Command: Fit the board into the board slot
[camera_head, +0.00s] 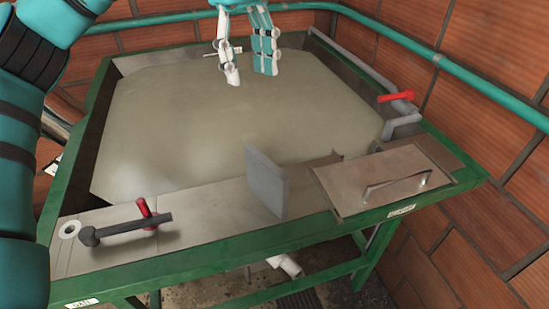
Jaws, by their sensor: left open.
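My left gripper (247,74) hangs in from the top edge over the far part of the tank. Its fingers point down, apart and empty, well behind and above the board. My right gripper is not in view.
The green-framed tank (75,171) holds a greyish surface. A lid with a handle (380,180) lies right of the board. A dark lever with a red grip (125,228) is at the front left, and a red-handled valve (396,97) at the right. Brick walls enclose the back and right.

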